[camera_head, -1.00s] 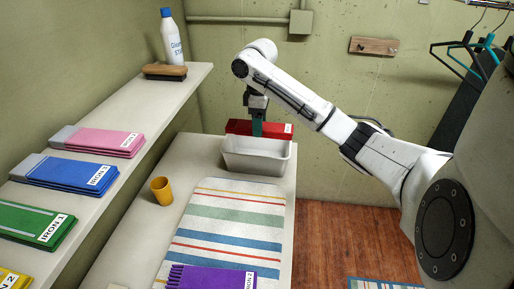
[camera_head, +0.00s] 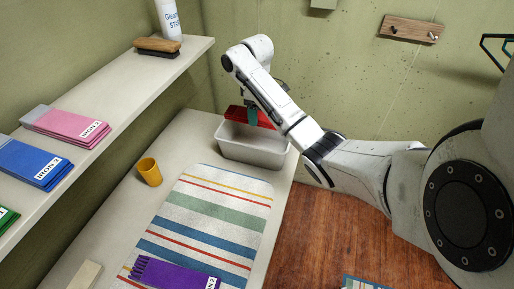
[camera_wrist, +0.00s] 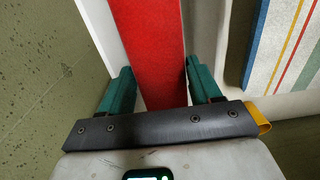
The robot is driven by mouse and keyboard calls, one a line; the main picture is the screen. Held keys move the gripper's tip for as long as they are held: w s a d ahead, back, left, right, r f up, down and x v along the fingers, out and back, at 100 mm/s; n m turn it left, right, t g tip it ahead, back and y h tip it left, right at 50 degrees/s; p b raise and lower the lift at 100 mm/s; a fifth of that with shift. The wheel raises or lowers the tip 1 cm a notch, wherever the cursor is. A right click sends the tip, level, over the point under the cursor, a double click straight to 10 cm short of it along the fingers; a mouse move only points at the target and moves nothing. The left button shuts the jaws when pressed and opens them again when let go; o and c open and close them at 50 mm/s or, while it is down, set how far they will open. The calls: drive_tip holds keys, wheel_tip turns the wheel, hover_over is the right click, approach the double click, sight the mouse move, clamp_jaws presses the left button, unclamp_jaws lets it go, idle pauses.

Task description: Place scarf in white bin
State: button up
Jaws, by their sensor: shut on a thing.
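The folded red scarf (camera_head: 236,114) is in my gripper (camera_head: 252,115), at the back rim of the white bin (camera_head: 253,155) in the head view. In the wrist view the red scarf (camera_wrist: 158,50) runs between the two teal fingers of my gripper (camera_wrist: 162,88), which are shut on it. Pale bin walls (camera_wrist: 101,28) show beside the scarf there. I cannot tell how far the scarf is above or inside the bin. The bin stands upright at the far end of the table, and the part of its floor behind the front wall is hidden.
A striped mat (camera_head: 215,208) lies on the table with a folded purple scarf (camera_head: 175,274) on its near end. The left shelf holds pink (camera_head: 65,127) and blue (camera_head: 33,163) folded cloths, a brush (camera_head: 157,46) and a bottle (camera_head: 167,18).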

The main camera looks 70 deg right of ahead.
wheel_tip(320, 180, down, 15)
drive_tip(key=shift+r, duration=0.2)
idle(0.3)
drive_tip(key=shift+f, duration=0.15)
drive_tip(key=o, duration=1.1)
wheel_tip(320, 180, up, 12)
drive_tip(key=shift+r+b, duration=0.2)
drive_tip(key=shift+b, duration=0.35)
